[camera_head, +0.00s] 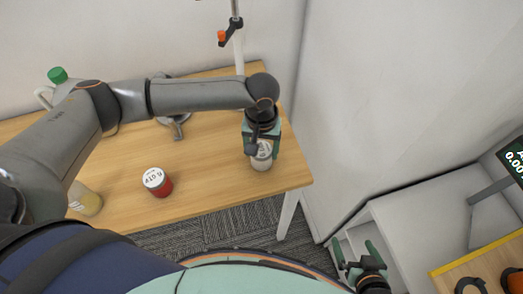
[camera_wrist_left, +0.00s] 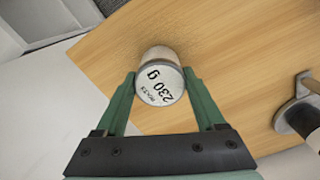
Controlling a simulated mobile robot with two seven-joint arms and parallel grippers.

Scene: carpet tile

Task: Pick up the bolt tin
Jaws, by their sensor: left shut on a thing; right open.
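The bolt tin (camera_head: 262,158) is a small pale can with a white lid. It stands near the right end of the wooden table. In the left wrist view its lid (camera_wrist_left: 160,84) reads "230 g" above smaller print that is hard to read. My left gripper (camera_head: 263,146) comes down on it from above and is shut on it, one green finger at each side. I cannot tell whether the tin is clear of the table top. My right gripper (camera_head: 360,256) is open and empty at the lower right, away from the table.
A red tin with a white lid (camera_head: 158,182) stands on the wooden table (camera_head: 215,180) to the left. A pale yellowish container (camera_head: 85,200) is partly hidden by my left arm. A metal stand (camera_head: 175,122) is at the back. A white wall closes off the right.

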